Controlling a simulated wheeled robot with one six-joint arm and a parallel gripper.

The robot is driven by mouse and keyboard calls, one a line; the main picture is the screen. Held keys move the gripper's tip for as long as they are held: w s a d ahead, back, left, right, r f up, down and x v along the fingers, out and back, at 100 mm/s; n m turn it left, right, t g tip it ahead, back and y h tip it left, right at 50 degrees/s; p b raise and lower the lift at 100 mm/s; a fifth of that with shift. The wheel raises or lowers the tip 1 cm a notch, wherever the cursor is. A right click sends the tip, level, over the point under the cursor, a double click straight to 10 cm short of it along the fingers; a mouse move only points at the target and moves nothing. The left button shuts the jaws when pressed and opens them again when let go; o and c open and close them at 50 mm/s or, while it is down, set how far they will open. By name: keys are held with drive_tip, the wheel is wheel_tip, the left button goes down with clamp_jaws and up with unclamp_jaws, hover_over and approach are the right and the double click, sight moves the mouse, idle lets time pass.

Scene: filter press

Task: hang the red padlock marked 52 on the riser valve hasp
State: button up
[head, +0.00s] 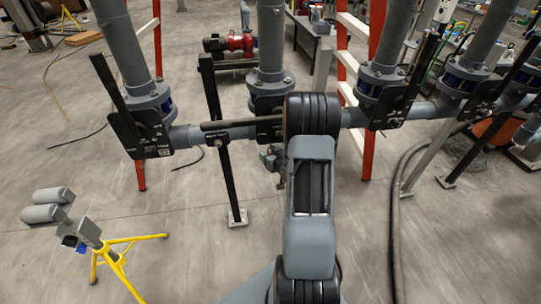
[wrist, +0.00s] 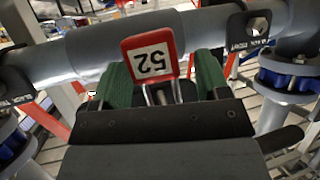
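The red padlock (wrist: 138,46) has a white label reading 52, upside down in the wrist view. Its two shackle legs run down the picture towards the dark gripper body. My arm hides the padlock there.
A grey horizontal pipe (wrist: 90,48) runs behind the padlock. Other valve plates stand at left (head: 152,142) and right (head: 388,112) on vertical pipes. Dark support posts (head: 228,180) and a yellow stand (head: 118,252) rise from the floor.

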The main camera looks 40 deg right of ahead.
drive_tip(key=shift+o, duration=0.3)
drive_tip(key=shift+s, duration=0.1)
drive_tip(key=p+v, duration=0.6)
drive_tip(key=v, duration=0.7)
drive_tip(key=shift+r, duration=0.3)
drive_tip(key=shift+s, duration=0.15)
drive_tip(key=shift+s+f+p, duration=0.1)
drive_tip(key=shift+p, duration=0.25)
